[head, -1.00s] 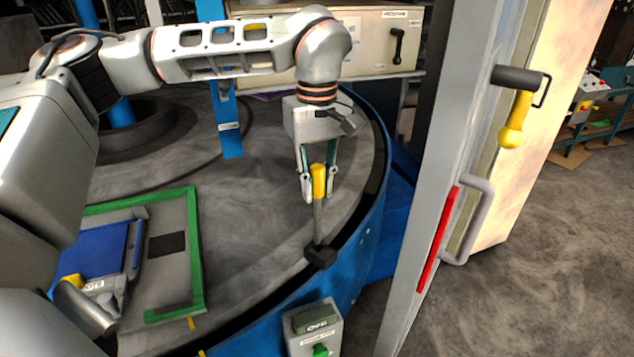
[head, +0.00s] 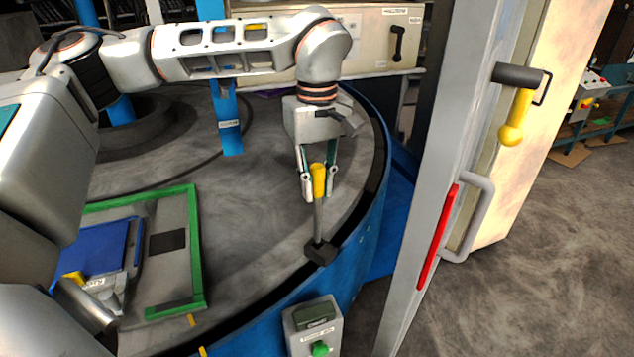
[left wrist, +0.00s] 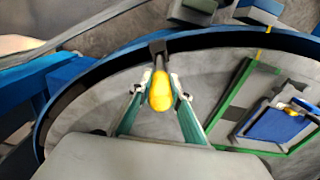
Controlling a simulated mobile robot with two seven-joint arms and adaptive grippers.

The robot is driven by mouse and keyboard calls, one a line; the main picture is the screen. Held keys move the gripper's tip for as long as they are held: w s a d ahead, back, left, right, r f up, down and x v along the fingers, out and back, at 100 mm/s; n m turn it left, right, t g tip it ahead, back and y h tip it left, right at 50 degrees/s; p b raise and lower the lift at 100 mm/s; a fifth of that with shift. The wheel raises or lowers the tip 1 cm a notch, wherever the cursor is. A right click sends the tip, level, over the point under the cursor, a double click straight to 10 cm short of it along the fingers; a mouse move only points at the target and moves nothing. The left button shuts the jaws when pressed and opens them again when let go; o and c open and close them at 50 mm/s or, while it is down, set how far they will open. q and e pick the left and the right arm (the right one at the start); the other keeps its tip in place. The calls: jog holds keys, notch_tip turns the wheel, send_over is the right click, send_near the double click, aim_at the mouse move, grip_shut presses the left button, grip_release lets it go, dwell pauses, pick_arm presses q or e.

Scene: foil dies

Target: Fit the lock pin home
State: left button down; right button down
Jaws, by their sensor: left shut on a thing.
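The lock pin has a yellow grip (head: 319,180) and a grey shaft (head: 318,220). It stands nearly upright at the rim of the round grey table. Its lower end meets a small black block (head: 321,252); I cannot tell how deep it sits there. My left gripper (head: 319,192) points down and is shut on the yellow grip. In the left wrist view the yellow grip (left wrist: 160,92) lies between the fingertips, with the black block (left wrist: 157,47) just beyond it.
A grey control box (head: 313,329) with a green button stands at the front rim. A green-edged plate (head: 197,245) with a blue panel (head: 98,248) lies left on the table. A grey post (head: 430,180) with a yellow-handled lever (head: 515,118) rises at right.

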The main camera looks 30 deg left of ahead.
pick_arm(q)
jog(key=b, duration=0.2)
send_over(317, 241)
jog(key=shift+w+a+f, duration=0.1)
jog(key=shift+w+f, duration=0.1)
jog(key=shift+f, duration=1.45)
jog(key=shift+w+a+f, duration=0.1)
jog(key=shift+w+f, duration=0.1)
jog(key=shift+f, duration=1.4)
jog(key=shift+f+b, duration=1.6)
jog(key=shift+f, duration=1.95)
jog(key=c, duration=1.8)
grip_release()
jog(key=shift+r, duration=0.1)
notch_tip(317, 241, up, 12)
